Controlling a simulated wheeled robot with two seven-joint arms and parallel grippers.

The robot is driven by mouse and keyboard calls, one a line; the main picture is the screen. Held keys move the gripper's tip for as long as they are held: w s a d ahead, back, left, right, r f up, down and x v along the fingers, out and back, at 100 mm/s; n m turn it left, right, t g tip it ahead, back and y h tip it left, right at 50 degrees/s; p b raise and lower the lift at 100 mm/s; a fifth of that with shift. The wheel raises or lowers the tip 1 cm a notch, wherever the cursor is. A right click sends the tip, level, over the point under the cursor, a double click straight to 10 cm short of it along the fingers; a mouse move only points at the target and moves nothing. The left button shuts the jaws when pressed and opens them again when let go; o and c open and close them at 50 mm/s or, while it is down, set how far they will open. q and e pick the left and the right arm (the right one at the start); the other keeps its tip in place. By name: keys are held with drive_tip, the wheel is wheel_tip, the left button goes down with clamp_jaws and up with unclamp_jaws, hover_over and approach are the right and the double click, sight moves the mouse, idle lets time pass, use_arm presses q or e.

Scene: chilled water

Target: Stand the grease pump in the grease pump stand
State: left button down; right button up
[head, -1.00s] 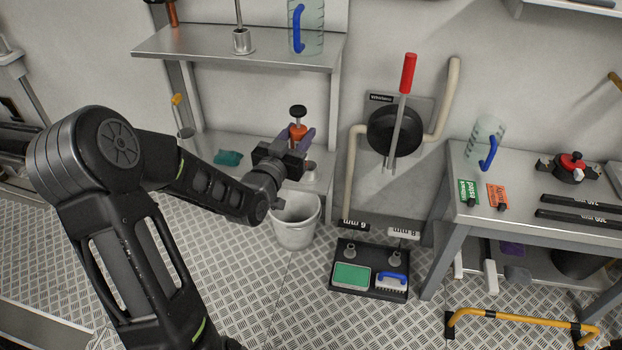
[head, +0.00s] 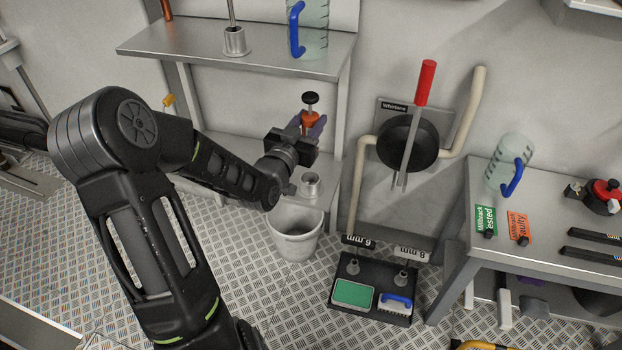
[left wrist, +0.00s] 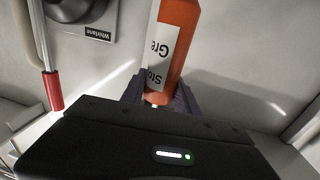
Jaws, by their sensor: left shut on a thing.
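The grease pump (head: 310,118) is an orange bottle with a black knob on top. It stands roughly upright in my left gripper (head: 306,130), whose purple fingers are shut on it. The left wrist view shows its orange body (left wrist: 176,45) with a partly readable white label, between the fingers. A short, open steel cup (head: 310,184), which looks like the grease pump stand, is on the lower shelf. In the head view it lies below the pump, apart from it, and looks empty. My right gripper is not in view.
The upper shelf (head: 180,47) holds a steel holder with a rod (head: 235,42) and a clear jug (head: 310,35). A white bucket (head: 296,233) is on the floor before the lower shelf. A black wall reel (head: 405,145) and a bench (head: 465,225) are to the right.

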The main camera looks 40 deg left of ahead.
use_arm(q)
wheel_tip(320, 180, down, 6)
drive_tip(key=shift+r+b, duration=0.1)
drive_tip(key=shift+b, duration=1.05)
wheel_tip(320, 180, down, 4)
drive_tip(key=shift+r+b, duration=0.1)
drive_tip(key=shift+b, duration=0.85)
drive_tip(key=shift+f, duration=0.25)
drive_tip(key=c, duration=0.9)
unclamp_jaws()
drive_tip(key=shift+r, duration=0.15)
